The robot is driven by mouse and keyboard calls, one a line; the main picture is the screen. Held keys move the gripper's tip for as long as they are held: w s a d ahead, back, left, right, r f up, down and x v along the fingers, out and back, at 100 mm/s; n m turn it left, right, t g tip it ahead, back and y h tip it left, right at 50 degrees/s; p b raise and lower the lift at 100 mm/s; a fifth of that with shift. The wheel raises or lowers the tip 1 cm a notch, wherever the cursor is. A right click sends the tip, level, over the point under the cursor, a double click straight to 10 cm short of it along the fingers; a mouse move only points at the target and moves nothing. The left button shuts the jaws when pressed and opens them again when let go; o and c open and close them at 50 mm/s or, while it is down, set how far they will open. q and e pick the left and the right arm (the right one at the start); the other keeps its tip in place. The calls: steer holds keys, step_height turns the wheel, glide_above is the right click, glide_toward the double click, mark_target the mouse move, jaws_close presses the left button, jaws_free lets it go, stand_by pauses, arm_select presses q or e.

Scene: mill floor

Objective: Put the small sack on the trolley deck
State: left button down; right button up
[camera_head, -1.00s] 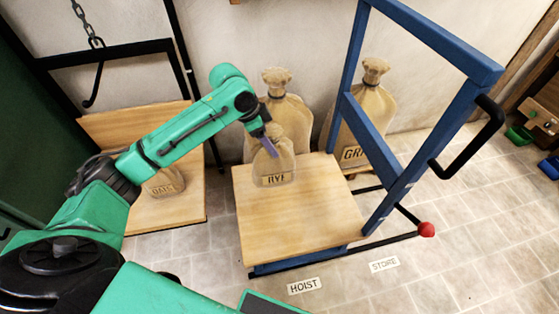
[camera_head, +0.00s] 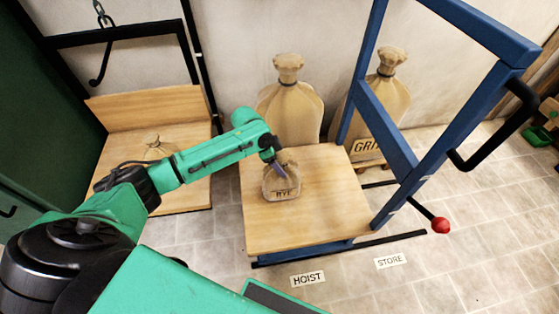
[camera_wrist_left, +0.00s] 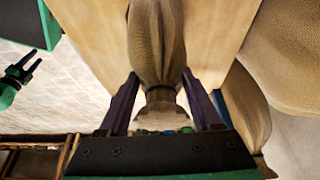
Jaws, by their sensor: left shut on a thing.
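The small sack (camera_head: 282,183), tan with RYE on its front, is upright over the left part of the trolley deck (camera_head: 300,225). I cannot tell whether its bottom touches the boards. My left gripper (camera_head: 274,163) is shut on its tied neck. In the left wrist view the sack (camera_wrist_left: 157,45) hangs between the two fingers of my left gripper (camera_wrist_left: 160,95), with the deck (camera_wrist_left: 95,30) beyond it. My right gripper (camera_wrist_left: 28,66) shows at the left of the left wrist view, its fingers apart and empty.
Two large sacks stand behind the trolley, one plain (camera_head: 290,105) and one lettered (camera_head: 385,105). The blue trolley frame (camera_head: 385,140) rises right of the deck. The front and right deck are bare.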

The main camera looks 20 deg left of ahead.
arm_select(q)
steer(key=shift+r, duration=0.1)
steer(key=shift+c, duration=0.3)
jaws_free()
steer(key=shift+r, duration=0.1)
steer(key=p+v, duration=0.1)
steer(key=v, duration=0.5)
steer(key=shift+p, duration=0.35)
steer(key=v, duration=0.5)
steer(key=shift+s+a+r+p, duration=0.1)
steer(key=shift+s+r+p, duration=0.05)
steer(key=shift+r+p, duration=0.2)
arm_select(e)
steer(key=s, duration=0.1)
steer(key=s+r, duration=0.1)
steer(key=shift+s+d+r, duration=0.15)
steer(key=shift+s+d, duration=0.1)
steer(key=shift+s, duration=0.15)
